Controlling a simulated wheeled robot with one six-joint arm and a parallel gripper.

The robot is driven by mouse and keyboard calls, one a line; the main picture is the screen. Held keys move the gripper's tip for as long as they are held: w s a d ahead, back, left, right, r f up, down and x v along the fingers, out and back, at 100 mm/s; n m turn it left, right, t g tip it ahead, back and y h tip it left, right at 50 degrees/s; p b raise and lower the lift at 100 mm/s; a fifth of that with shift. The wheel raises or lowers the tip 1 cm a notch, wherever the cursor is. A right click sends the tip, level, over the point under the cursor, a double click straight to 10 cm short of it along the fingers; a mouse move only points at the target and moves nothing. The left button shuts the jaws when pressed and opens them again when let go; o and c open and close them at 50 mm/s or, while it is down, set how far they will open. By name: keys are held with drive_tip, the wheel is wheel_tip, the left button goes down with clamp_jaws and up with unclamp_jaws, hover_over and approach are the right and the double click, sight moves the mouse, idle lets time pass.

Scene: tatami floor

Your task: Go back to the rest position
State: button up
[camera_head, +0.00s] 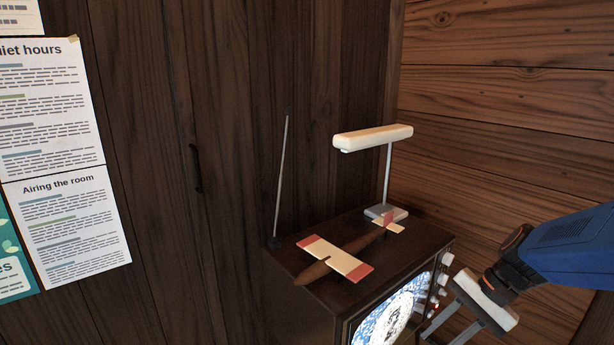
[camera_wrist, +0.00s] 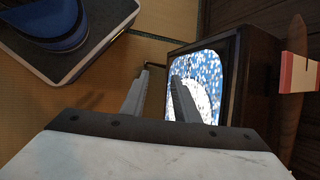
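My gripper (camera_head: 442,336) is at the lower right of the head view, in front of the television's screen side. In the wrist view its two fingers (camera_wrist: 160,80) stand apart with a gap between them, and nothing shows in the gap. One finger overlaps the lit screen in that view; I cannot tell how far apart they are. The dark-cased television (camera_head: 313,310) has a lit blue and white screen (camera_head: 392,312), which also shows in the wrist view (camera_wrist: 207,75).
A wooden model plane (camera_head: 335,258) with red wingtips lies on the television. A cream-headed lamp (camera_head: 372,138) and a thin antenna (camera_head: 282,180) stand there too. Wood walls close in behind and to the right. Tatami floor (camera_wrist: 150,55) shows left of the television in the wrist view.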

drive_tip(key=s+r+n+t+h, duration=0.4)
drive_tip(key=s+r+n+h, duration=0.2)
drive_tip(key=s+n, duration=0.3)
drive_tip(key=shift+d+n+t, duration=0.25)
drive_tip(key=shift+n+t, duration=0.05)
drive_tip(key=shift+n, duration=0.3)
